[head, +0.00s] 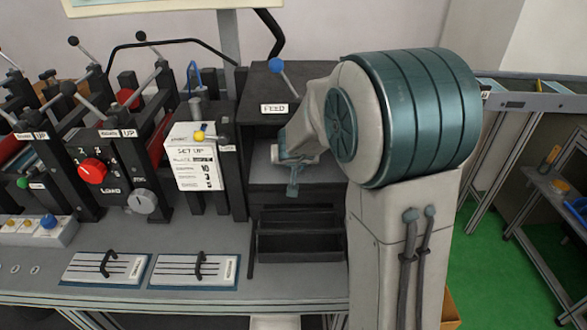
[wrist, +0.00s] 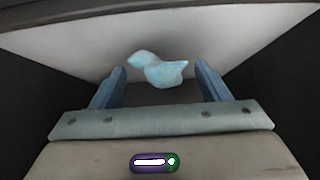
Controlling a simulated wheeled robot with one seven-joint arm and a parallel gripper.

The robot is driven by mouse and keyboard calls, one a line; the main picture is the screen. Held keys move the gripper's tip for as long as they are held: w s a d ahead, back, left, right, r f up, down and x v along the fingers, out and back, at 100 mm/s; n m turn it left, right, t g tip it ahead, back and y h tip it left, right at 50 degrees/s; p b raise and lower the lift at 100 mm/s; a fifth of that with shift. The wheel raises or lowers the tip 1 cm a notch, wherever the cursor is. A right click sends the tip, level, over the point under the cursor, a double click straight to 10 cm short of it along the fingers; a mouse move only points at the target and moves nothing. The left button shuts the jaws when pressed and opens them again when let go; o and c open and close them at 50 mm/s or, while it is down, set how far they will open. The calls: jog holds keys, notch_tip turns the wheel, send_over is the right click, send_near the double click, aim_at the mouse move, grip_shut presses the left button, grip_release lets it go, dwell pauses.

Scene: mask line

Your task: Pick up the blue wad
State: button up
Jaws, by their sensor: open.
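The blue wad (wrist: 163,71) is a pale blue, lumpy piece with a narrower lobe at its upper left. In the wrist view it lies on a light grey surface, in the gap between the fingertips and partly beyond them. My gripper (wrist: 160,68) is open, one blue finger on each side of the wad. Neither finger visibly touches it, and nothing is gripped. In the head view my gripper (head: 292,188) reaches into the dark FEED compartment (head: 318,83) of the machine. I cannot make out the wad there.
Dark walls flank the light surface (wrist: 60,45) on both sides in the wrist view. In the head view, a white SET UP card (head: 195,157) and a lever panel with a red knob (head: 93,171) stand left of the compartment. An open black tray (head: 300,245) sits below my gripper.

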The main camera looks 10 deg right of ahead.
jog(key=c, duration=1)
jog(key=shift+c, duration=0.2)
jog(key=shift+r, duration=0.15)
jog(key=shift+r+p, duration=0.8)
jog(key=shift+p, duration=0.2)
jog(key=s+a+b, duration=0.1)
jog(key=s+a, duration=0.1)
jog(key=s, duration=0.6)
jog(key=s+a+b, duration=0.1)
jog(key=s, duration=0.8)
jog(key=shift+s+a+f+b, duration=0.25)
jog(key=shift+a+b, duration=0.1)
